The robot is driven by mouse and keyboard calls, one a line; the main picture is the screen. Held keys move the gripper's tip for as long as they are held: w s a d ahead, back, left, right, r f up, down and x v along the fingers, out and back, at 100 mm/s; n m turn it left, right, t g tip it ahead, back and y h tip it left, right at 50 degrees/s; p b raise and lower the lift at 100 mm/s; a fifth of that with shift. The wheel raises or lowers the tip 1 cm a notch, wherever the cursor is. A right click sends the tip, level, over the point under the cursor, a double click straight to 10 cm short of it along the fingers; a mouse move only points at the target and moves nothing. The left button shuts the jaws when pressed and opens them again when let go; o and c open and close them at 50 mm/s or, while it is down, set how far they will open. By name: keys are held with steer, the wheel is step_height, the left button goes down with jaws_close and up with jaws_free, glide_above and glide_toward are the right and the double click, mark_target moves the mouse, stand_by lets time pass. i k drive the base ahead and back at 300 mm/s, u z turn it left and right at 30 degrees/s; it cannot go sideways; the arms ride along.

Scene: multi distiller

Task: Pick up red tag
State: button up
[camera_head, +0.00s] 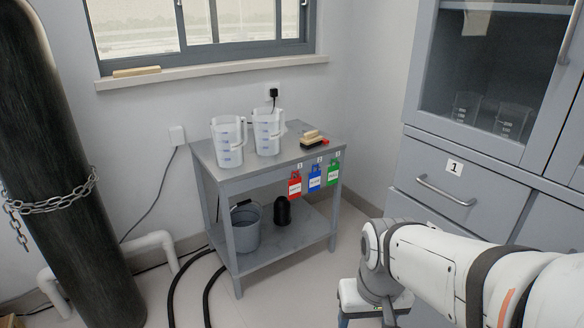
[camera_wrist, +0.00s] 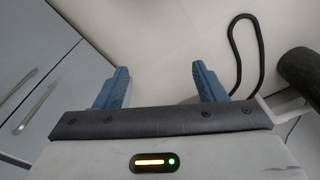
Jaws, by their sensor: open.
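The red tag (camera_head: 295,184) hangs at the front edge of the small grey table, leftmost in a row of tags. A blue tag (camera_head: 314,178) and a green tag (camera_head: 334,172) hang to its right. My gripper (camera_wrist: 160,84) is open and empty in the wrist view, its two blue fingers spread apart over bare floor. The red tag does not show in the wrist view. In the head view my white arm is at the lower right, apart from the tags, and the fingers cannot be made out clearly.
The grey table (camera_head: 222,176) bears two clear pitchers (camera_head: 228,142) (camera_head: 267,132) and a brush (camera_head: 313,141). A bucket (camera_head: 246,230) and a black object (camera_head: 282,211) stand on its lower shelf. Grey cabinets (camera_head: 450,178) stand right. A chained dark cylinder (camera_head: 75,180) stands left. Hoses lie on the floor.

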mark_target(294, 185)
steer(key=z, duration=0.05)
steer(key=k, duration=0.55)
steer(key=u, duration=0.65)
steer(key=i, duration=1.55)
steer(key=z, duration=0.75)
